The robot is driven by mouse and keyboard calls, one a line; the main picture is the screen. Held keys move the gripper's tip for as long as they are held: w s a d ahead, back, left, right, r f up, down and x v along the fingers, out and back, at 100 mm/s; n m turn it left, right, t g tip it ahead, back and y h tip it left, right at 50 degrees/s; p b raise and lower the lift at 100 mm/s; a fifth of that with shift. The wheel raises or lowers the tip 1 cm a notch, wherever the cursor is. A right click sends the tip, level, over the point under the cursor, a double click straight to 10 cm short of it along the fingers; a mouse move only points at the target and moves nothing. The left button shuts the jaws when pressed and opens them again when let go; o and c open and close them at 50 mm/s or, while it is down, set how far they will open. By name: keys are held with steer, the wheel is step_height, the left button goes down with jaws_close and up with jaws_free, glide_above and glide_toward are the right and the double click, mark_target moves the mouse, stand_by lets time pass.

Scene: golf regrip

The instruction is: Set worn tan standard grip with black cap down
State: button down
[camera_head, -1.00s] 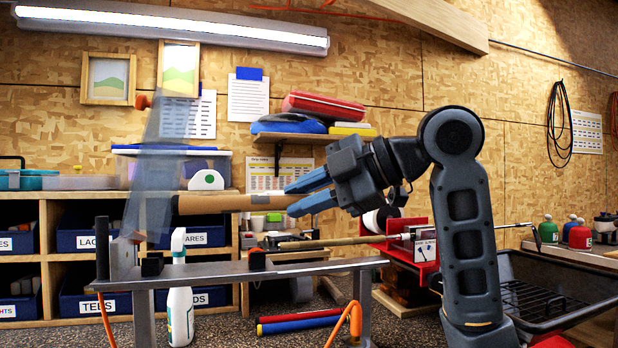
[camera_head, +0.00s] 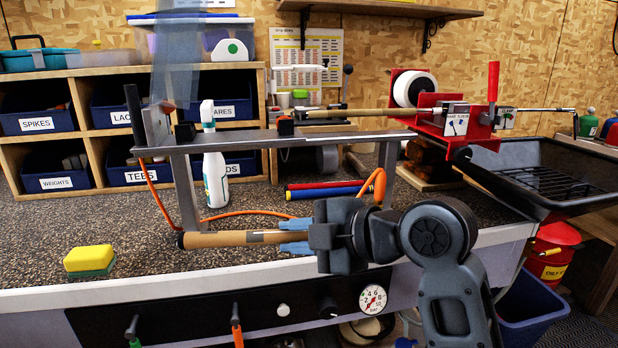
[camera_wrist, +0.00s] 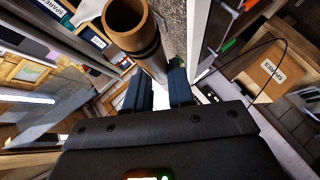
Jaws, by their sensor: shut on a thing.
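The worn tan grip (camera_head: 222,239) is held level along the bench's front edge, with its black cap (camera_head: 181,240) at the left end. My gripper (camera_head: 292,237) is shut on its right end, and its blue fingers reach in from the right. The grip looks low over the bench top (camera_head: 260,262); I cannot tell whether it touches. In the wrist view the grip (camera_wrist: 147,42) stretches away beyond my gripper's fingers (camera_wrist: 158,82), with its hollow end facing the camera and a dark band around it.
A yellow and green sponge (camera_head: 90,260) lies left on the bench. Behind the grip are a metal stand (camera_head: 185,185), an orange hose (camera_head: 240,214) and a white spray bottle (camera_head: 214,165). Red and blue rods (camera_head: 330,187) lie behind my gripper. Bare bench lies between sponge and grip.

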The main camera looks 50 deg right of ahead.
steer(key=a+f, duration=0.3)
steer(key=f, duration=0.8)
steer(key=a+f+m+h, duration=0.1)
steer(key=a+f, duration=0.2)
steer(key=f, duration=0.9)
steer(key=w+a+f+h, duration=0.1)
steer(key=a+f, duration=0.3)
steer(key=f, duration=0.8)
steer(key=shift+m, duration=0.4)
